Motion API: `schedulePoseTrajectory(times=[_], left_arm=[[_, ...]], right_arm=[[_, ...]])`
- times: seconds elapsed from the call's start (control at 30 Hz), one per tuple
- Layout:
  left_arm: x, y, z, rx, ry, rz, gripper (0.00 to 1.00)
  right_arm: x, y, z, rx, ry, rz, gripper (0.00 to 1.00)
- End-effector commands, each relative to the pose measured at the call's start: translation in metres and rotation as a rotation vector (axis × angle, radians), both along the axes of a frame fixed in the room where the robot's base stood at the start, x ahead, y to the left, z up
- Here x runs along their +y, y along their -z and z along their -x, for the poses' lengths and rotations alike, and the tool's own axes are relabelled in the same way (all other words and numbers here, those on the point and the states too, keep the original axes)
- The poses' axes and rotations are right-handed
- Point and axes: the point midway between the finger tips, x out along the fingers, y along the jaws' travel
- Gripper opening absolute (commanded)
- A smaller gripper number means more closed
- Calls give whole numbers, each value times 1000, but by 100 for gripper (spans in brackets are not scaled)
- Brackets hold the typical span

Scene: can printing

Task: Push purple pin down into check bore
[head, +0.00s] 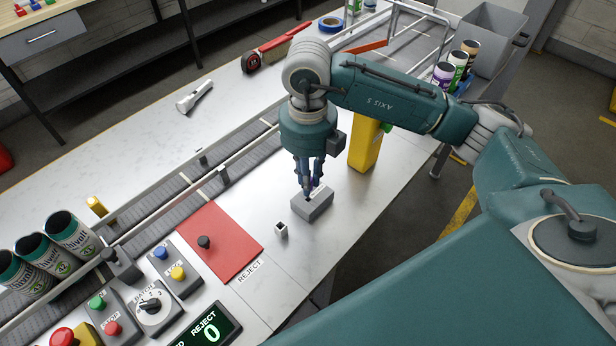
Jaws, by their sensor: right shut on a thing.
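My right gripper (309,189) points straight down over the grey check block (318,209). It is shut on the purple pin (316,183), of which only a little purple shows between the fingers. The fingertips are close to the block's top, near its left end. The bore is hidden under the fingers, and I cannot tell how deep the pin sits in it. My left gripper is not in view.
A small open-topped square holder (281,230) stands left of the block. A red reject mat (218,243), a control panel (150,303) and a conveyor (180,205) lie further left. A yellow post (364,146) stands close behind the gripper. Cans (442,75) and a grey bin (492,40) are at upper right.

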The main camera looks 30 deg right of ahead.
Motion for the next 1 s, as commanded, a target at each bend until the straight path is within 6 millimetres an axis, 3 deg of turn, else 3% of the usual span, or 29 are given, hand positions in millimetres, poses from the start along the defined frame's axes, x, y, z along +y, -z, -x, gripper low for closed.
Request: schedulePoseTrajectory(times=[1.0], left_arm=[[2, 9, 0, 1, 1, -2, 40]], right_arm=[[0, 0, 0, 0, 0, -1, 0]])
